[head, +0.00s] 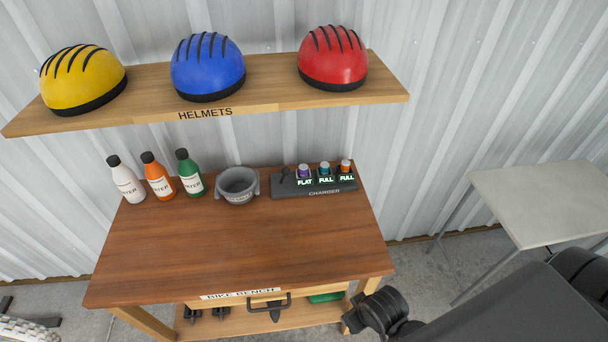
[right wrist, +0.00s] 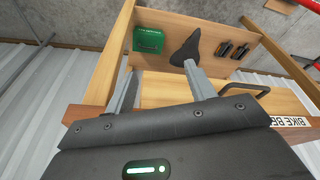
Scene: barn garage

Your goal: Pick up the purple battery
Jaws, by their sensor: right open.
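The purple battery (head: 304,171) stands upright in the left slot of the black charger (head: 312,188), at the back right of the bench top in the head view. My right gripper (right wrist: 158,80) is open and empty in the right wrist view, near the front of the bench, below the top and away from the batteries. The batteries do not show in the right wrist view. My left gripper is not in view.
The wooden bench (head: 240,245) has a clear middle. A grey cup (head: 237,186) and several bottles (head: 158,178) stand left of the charger. A helmet shelf (head: 260,98) hangs above. A drawer handle (head: 269,304) sticks out in front. A pale table (head: 545,200) stands right.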

